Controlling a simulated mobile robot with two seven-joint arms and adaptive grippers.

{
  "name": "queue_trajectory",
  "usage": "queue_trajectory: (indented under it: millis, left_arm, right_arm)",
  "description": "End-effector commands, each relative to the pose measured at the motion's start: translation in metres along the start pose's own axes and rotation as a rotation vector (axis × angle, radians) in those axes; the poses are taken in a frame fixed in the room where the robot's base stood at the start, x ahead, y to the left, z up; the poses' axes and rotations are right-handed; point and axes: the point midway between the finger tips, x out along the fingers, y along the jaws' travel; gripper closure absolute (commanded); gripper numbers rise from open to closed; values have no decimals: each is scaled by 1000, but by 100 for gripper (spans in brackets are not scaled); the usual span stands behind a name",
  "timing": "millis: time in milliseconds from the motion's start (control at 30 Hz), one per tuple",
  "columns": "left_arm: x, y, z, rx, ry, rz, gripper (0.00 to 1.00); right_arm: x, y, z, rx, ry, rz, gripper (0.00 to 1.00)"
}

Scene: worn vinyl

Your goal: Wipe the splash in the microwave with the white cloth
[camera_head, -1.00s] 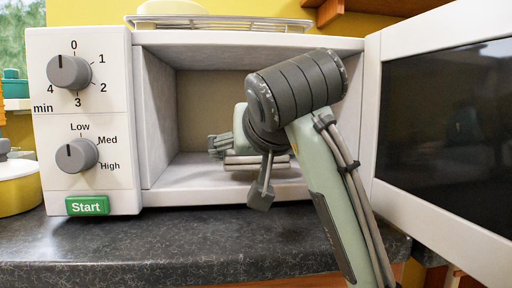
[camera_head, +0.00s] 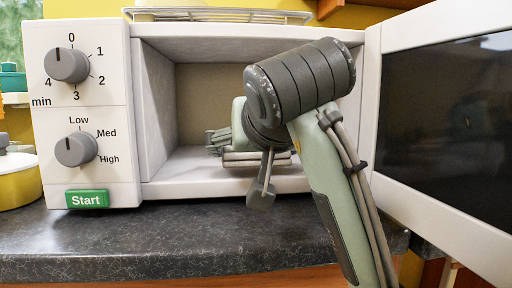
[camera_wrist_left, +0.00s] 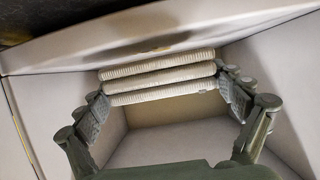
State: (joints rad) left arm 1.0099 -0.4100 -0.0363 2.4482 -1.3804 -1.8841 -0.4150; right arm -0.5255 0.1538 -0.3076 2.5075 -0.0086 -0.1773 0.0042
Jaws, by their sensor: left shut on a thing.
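The open microwave (camera_head: 150,188) faces me with its cavity in view. My left gripper (camera_wrist_left: 160,84) is inside it, shut on the white cloth (camera_wrist_left: 158,78). The cloth shows as several stacked, ribbed folds between the fingers in the wrist view. In the head view the gripper (camera_head: 217,142) points left, with the cloth (camera_head: 256,159) low, just above or on the cavity floor; contact cannot be told. A faint brownish-yellow mark, perhaps the splash (camera_wrist_left: 163,48), shows on the pale floor beside the cloth in the wrist view. My right gripper is not in view.
The microwave door (camera_head: 445,130) stands open at the right, close to my arm. The control panel (camera_head: 85,110) with two knobs and a green Start button is at the left. A wire rack (camera_head: 230,16) lies on top. A yellow pot (camera_head: 18,180) stands far left on the dark counter (camera_head: 150,240).

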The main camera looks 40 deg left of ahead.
Motion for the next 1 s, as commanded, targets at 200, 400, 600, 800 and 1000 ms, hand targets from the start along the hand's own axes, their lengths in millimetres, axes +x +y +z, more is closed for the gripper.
queue_trajectory:
  millis: [200,400,600,800,1000]
  left_arm:
    - [1,0,2,0,1,0,29]
    - [2,0,4,0,1,0,29]
    - [3,0,6,0,1,0,29]
    - [3,0,8,0,1,0,29]
    - [4,0,10,0,1,0,29]
  right_arm:
    - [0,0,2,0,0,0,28]
    - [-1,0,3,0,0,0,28]
    - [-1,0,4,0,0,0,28]
    - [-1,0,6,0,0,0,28]
    - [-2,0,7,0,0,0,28]
